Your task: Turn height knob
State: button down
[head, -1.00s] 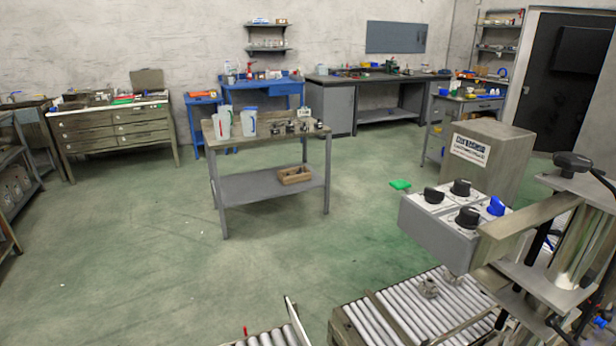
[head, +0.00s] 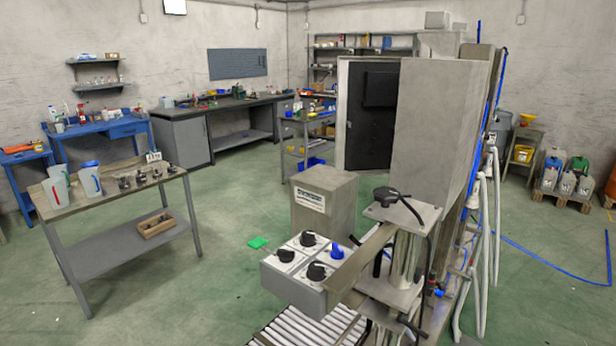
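A grey control box (head: 292,292) stands on the machine in the lower middle of the head view. Its top carries black knobs (head: 308,239) and a blue knob (head: 337,252). Another black knob (head: 387,195) tops the metal column to the right of the box, with a dark cable beside it. I cannot tell from labels which one is the height knob. My gripper is not in view.
A roller conveyor (head: 300,328) runs below the control box. A worktable (head: 120,190) with jugs stands at left. A tall grey cabinet (head: 435,125) rises behind the column. White and blue hoses (head: 483,230) hang at right. Green floor lies open between table and machine.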

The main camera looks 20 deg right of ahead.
aim_at(387, 195)
jog(key=z, duration=1.15)
jog(key=l+u, duration=0.2)
jog(key=l, duration=0.15)
jog(key=k+l+u, duration=0.15)
jog(key=l, duration=0.2)
jog(key=l+u, duration=0.3)
jog(key=l, duration=0.3)
jog(key=l+u, duration=0.3)
jog(key=l, duration=0.3)
jog(key=k+l+u, duration=0.15)
jog(key=l+u, duration=0.15)
jog(key=l, duration=0.25)
jog(key=i+l+u, duration=0.3)
jog(key=l+u, duration=0.25)
jog(key=i+l+u, duration=0.3)
jog(key=l, duration=0.25)
jog(key=k+j, duration=0.05)
jog(key=k, duration=0.05)
